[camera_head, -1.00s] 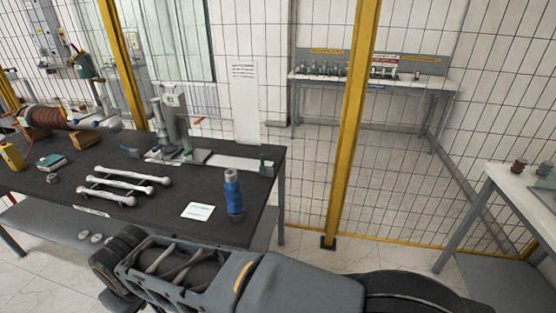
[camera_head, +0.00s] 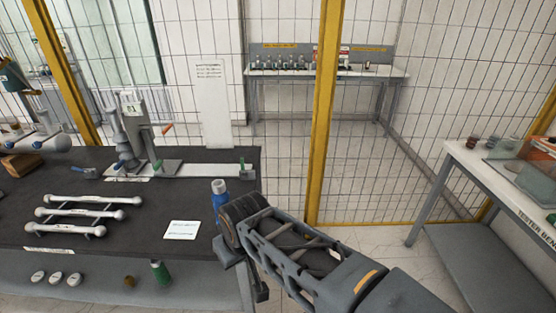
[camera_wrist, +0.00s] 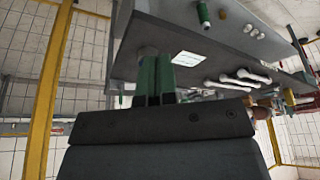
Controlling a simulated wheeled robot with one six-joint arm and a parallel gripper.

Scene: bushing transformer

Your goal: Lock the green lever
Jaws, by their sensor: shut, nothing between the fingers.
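A long metal fixture (camera_head: 190,169) lies along the back of the dark table. A small green lever (camera_head: 245,167) stands upright at its right end, and another small green part (camera_head: 157,166) shows near its middle. I cannot tell from here whether either is locked. My gripper (camera_wrist: 155,72) shows in the wrist view as two green fingers side by side, shut and empty. It is beyond the table's right front edge, apart from the fixture. In the head view my arm hides the gripper's fingers. The wrist view appears turned upside down.
White rods (camera_head: 80,214) and a white card (camera_head: 182,230) lie on the table (camera_head: 140,225). A yellow post (camera_head: 322,120) and mesh fence stand behind. A tester bench (camera_head: 500,180) is at right.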

